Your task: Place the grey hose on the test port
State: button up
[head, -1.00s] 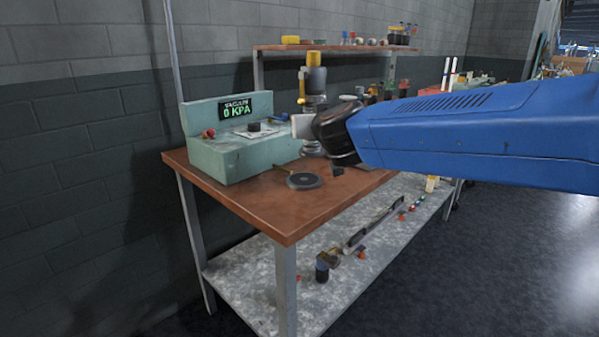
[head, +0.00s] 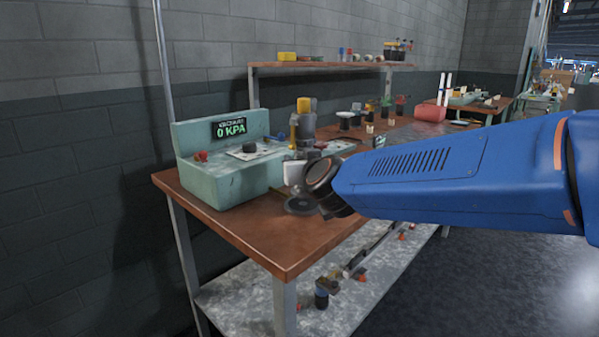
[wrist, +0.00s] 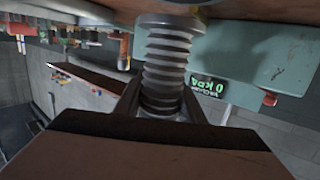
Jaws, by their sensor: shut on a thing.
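My gripper (wrist: 164,108) is shut on the grey hose (wrist: 166,70), with a dark finger on either side of its ribbed body. The wrist view is upside down, and a pale round collar (wrist: 171,21) shows at the hose's lower end. In the head view my gripper (head: 296,171) is low over the bench, in front of the teal vacuum unit (head: 225,188); the hose is mostly hidden there. A yellow-topped grey cylinder (head: 304,122) stands above the jaws. The display reads 0 KPA.
A raised shelf (head: 330,65) and several small bottles stand behind. A grey lower shelf (head: 245,300) holds loose parts. The bench's front left corner is bare.

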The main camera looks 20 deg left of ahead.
jog(key=shift+f, duration=1.45)
jog(key=shift+f, duration=0.1)
jog(key=o, duration=1.3)
jog(key=v, duration=1.2)
